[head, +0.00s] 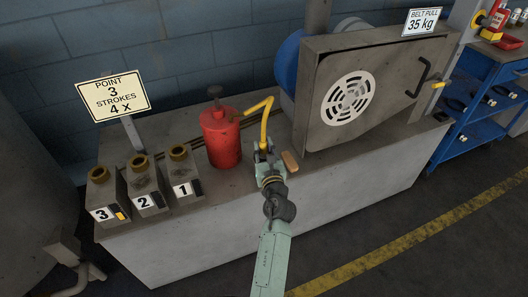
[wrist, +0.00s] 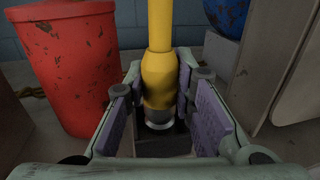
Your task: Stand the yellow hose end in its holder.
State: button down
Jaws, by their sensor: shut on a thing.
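The yellow hose end (head: 264,130) rises upright from my gripper (head: 264,153) in the head view. Its bent upper part runs left toward the red can (head: 221,138). In the wrist view the hose end (wrist: 160,78) stands between the pads of my gripper (wrist: 160,95), which is shut on it. A silver ring (wrist: 159,125) shows at its lower tip. Just below the tip is a dark, squarish part (wrist: 163,143); I cannot tell whether it is the holder, or whether the tip is in it or above it.
The red can also fills the left of the wrist view (wrist: 72,70). A grey belt housing (head: 318,95) stands close on the right, with a tan block (head: 290,161) beside my gripper. Numbered fittings stand at the left of the bench (head: 215,225). The bench front is mostly clear.

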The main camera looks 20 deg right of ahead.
jog(key=shift+w+f+b, duration=0.1)
jog(key=shift+f+b, duration=0.25)
jog(key=shift+f, duration=0.5)
jog(key=shift+r, duration=0.2)
jog(key=c, duration=1.8)
grip_release()
jog(key=shift+f, duration=0.25)
jog(key=o, duration=0.4)
jog(key=shift+o, duration=0.2)
jog(key=shift+r, duration=0.2)
jog(key=s+a+b, duration=0.2)
jog(key=s, duration=1)
